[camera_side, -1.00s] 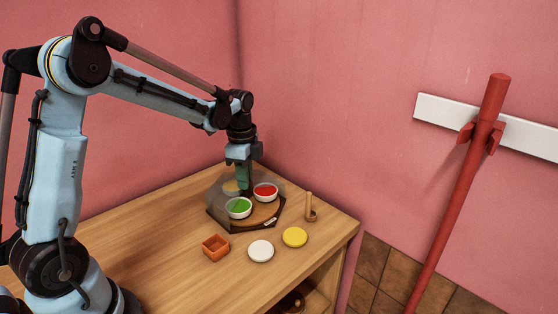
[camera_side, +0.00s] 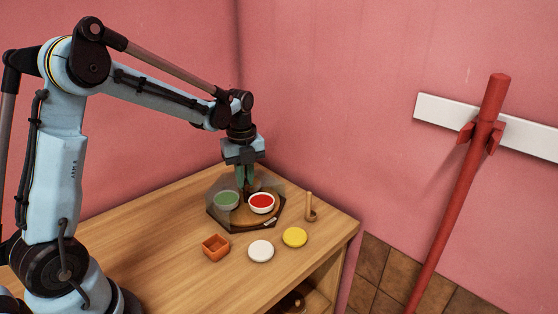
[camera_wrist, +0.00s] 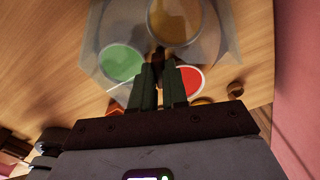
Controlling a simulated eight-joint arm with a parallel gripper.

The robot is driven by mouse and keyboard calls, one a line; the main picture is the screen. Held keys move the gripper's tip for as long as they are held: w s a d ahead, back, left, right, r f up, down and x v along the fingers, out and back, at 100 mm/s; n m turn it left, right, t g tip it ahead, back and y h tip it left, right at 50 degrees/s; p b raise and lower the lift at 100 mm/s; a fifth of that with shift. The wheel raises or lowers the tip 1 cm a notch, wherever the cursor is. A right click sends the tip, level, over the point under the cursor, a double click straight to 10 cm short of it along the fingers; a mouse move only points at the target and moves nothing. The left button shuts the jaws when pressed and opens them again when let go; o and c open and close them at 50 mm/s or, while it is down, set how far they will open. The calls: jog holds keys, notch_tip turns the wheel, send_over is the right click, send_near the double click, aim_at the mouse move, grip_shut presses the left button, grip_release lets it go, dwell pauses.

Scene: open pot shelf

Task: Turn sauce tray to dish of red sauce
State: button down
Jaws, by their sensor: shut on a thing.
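The sauce tray (camera_side: 243,216) is a round wooden turntable on a dark angular base, partly under a clear hood. The dish of green sauce (camera_side: 227,200) is at the left, behind the clear hood. A dish of brown-orange sauce (camera_wrist: 176,20) is under the hood in the wrist view. My gripper (camera_side: 244,193) points down at the tray's middle, shut on its dark centre knob (camera_wrist: 158,56), which the fingers mostly hide.
In front of the tray are an orange square cup (camera_side: 216,248), a white round dish (camera_side: 261,251) and a yellow round dish (camera_side: 295,237). A wooden upright post (camera_side: 309,207) stands to the right. The table's left part is bare. Pink walls are close behind.

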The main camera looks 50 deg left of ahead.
jog(key=shift+m, duration=0.8)
jog(key=c, duration=1.1)
grip_release()
jog(key=shift+c, duration=0.2)
jog(key=shift+r, duration=0.15)
notch_tip(320, 180, up, 12)
jog(key=shift+d, duration=0.1)
